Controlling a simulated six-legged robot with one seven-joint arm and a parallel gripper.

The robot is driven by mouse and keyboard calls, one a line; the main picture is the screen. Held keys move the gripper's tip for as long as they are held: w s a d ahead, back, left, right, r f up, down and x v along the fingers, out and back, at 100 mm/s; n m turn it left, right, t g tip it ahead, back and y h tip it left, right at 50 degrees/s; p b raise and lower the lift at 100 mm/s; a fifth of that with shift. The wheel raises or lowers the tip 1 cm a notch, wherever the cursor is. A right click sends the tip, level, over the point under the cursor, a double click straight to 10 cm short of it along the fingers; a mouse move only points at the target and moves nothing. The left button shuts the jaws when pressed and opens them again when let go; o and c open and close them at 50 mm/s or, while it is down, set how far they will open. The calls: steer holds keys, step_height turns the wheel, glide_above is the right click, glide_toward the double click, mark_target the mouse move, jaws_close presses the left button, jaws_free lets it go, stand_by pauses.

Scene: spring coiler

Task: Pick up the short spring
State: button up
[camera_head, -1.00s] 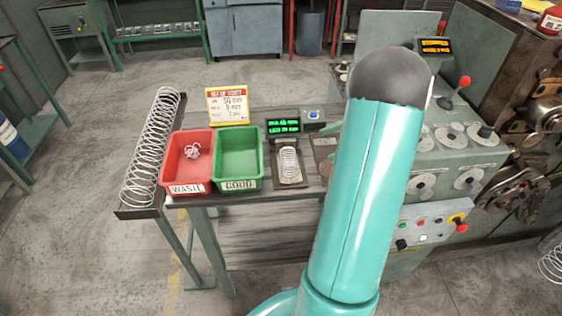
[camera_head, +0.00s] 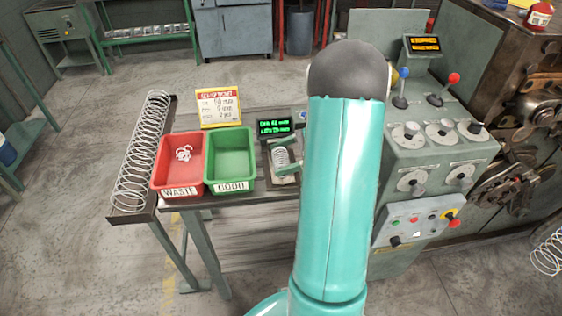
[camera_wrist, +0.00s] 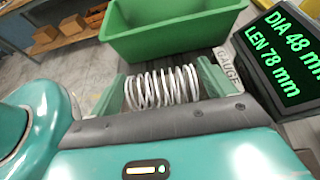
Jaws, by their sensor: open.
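The short spring (camera_head: 280,158), a silvery wire coil, is on the gauge plate below the green-lit display (camera_head: 276,128). In the wrist view the short spring (camera_wrist: 162,88) lies across the picture between the two green fingers of my gripper (camera_wrist: 161,74). The fingers are apart, one by each end of the coil; whether they touch it I cannot tell. In the head view my arm hides most of my gripper, with a green finger showing beside the spring. The display reads DIA 48 mm, LEN 78 mm in the wrist view.
A red WASTE bin (camera_head: 165,178) holding tangled wire and a green GOOD bin (camera_head: 214,175) stand left of the gauge. A long spring (camera_head: 143,150) lies in a tray at the table's left edge. The coiler's control panel (camera_head: 425,152) with levers is at right.

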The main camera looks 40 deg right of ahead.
mark_target(280, 156)
steer(key=shift+w+a+f, duration=0.2)
steer(key=shift+w+a, duration=0.05)
steer(key=shift+a, duration=0.15)
steer(key=c, duration=0.8)
steer(key=shift+r, duration=0.15)
steer(key=shift+c, duration=0.2)
steer(key=shift+r, duration=0.25)
step_height(280, 156, up, 2)
steer(key=shift+r, duration=0.25)
steer(key=s+a+r, duration=0.7)
steer(key=s+r, duration=0.2)
steer(key=s, duration=0.2)
steer(key=shift+s+a+r, duration=0.35)
